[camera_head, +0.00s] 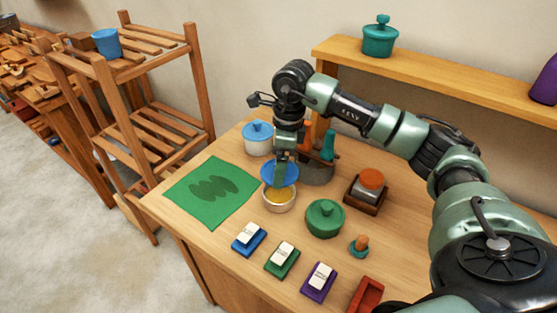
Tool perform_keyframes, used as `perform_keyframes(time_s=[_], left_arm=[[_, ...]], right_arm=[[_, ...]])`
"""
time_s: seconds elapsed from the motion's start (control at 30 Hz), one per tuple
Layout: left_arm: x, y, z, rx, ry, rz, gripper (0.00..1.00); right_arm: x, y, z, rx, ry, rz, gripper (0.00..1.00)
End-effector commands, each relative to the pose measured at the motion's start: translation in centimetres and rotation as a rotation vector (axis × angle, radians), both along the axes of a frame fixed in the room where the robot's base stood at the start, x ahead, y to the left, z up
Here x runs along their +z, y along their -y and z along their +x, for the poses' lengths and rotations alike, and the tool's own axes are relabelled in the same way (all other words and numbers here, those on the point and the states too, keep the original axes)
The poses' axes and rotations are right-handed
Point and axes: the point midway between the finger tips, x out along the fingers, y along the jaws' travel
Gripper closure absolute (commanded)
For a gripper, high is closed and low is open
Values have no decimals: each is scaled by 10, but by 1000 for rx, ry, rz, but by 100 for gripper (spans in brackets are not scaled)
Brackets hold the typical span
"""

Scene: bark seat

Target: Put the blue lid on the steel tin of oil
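My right gripper (283,163) reaches in from the right and points down over the table. It is shut on the blue lid (274,175), gripping it at its top; the fingers hide the lid's knob. The lid looks about level. Just below it in the picture stands the open tin of oil (279,205), a small pale round pot with yellow oil showing inside. The lid overlaps the tin's far rim in view; I cannot tell how large the gap is. My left gripper is not in view.
Close by stand a white pot with a blue lid (258,142), a grey holder with tools (318,173), a green lidded pot (325,219) and an orange-topped jar (370,184) on a wooden stand. A green mat (225,210) lies left; several labelled blocks (282,259) lie in front.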

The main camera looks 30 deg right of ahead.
Motion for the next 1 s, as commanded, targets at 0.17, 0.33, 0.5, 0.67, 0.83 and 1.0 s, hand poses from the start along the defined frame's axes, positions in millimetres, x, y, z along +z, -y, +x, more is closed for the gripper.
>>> perform_keyframes(time_s=[0.17,0.33,0.5,0.67,0.83,1.0], left_arm=[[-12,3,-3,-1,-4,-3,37],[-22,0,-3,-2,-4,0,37],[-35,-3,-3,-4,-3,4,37],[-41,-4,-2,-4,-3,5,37],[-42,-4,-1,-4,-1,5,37],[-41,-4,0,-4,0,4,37]], right_arm=[[-17,0,0,0,1,1,49],[-34,0,0,0,-1,1,49],[-51,0,0,0,-1,1,49],[-60,0,0,0,1,1,49],[-61,0,0,0,1,1,49],[-60,0,0,0,1,1,49]])
